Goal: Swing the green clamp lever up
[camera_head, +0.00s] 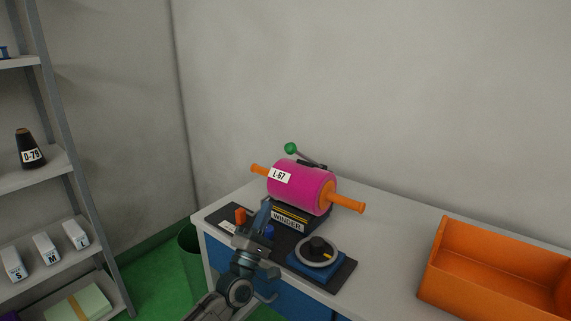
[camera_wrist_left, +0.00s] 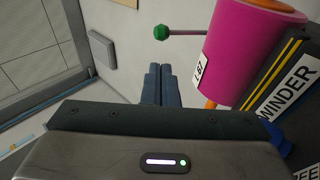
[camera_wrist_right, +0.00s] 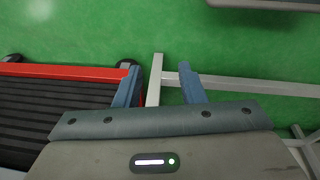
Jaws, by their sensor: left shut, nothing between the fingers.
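The green clamp lever (camera_head: 291,148) has a round green knob on a thin dark arm, behind the magenta roll (camera_head: 300,186) on the winder (camera_head: 288,222). Its arm slants from the knob at upper left down to a dark bracket at right. In the left wrist view, the green knob (camera_wrist_left: 162,32) shows just beyond my fingertips, with its rod running right behind the roll. My left gripper (camera_head: 264,210) is shut and empty, in front of the winder and apart from the lever. My right gripper (camera_wrist_right: 158,72) is open and empty, over the green floor.
The roll, labelled L-67, has orange handles at both ends. An orange bin (camera_head: 490,268) stands on the table (camera_head: 395,230) at right. A shelf rack (camera_head: 62,130) is at left.

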